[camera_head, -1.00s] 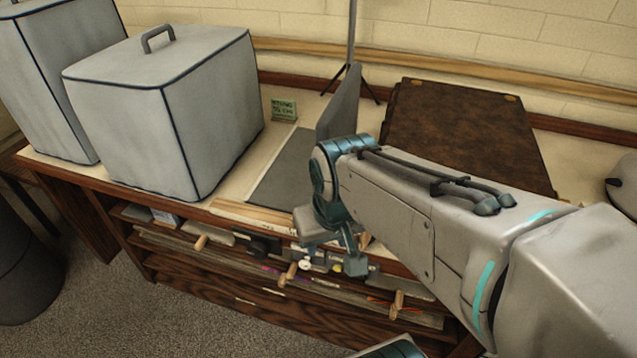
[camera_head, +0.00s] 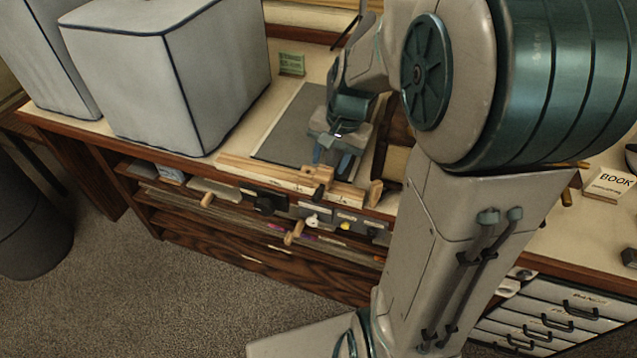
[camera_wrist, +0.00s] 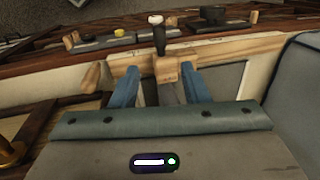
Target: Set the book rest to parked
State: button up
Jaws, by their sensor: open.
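A dark grey flat panel (camera_head: 285,130) lies on the bench behind a pale wooden rail (camera_head: 265,175); I cannot tell for sure which part is the book rest. A short dark handle (camera_head: 319,193) stands at the rail's right part. My gripper (camera_head: 333,160) is above the rail, pointing down. In the wrist view its two blue fingers (camera_wrist: 160,88) are open. The dark handle (camera_wrist: 160,42) and a small wooden block (camera_wrist: 166,70) show between and just beyond the fingertips. Contact cannot be told. My arm hides part of the panel's right side.
A large grey covered box (camera_head: 190,80) stands left of the panel. A small green sign (camera_head: 291,64) is behind it. A BOOK sign (camera_head: 607,184) stands at right.

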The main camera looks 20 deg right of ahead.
aim_at(319, 191)
jog(key=f, duration=0.3)
jog(key=w+a+f, duration=0.1)
jog(key=f, duration=0.6)
jog(key=shift+w+a+f+b, duration=0.15)
jog(key=shift+a+f+b, duration=0.1)
jog(key=shift+a+b, duration=0.1)
grip_shut()
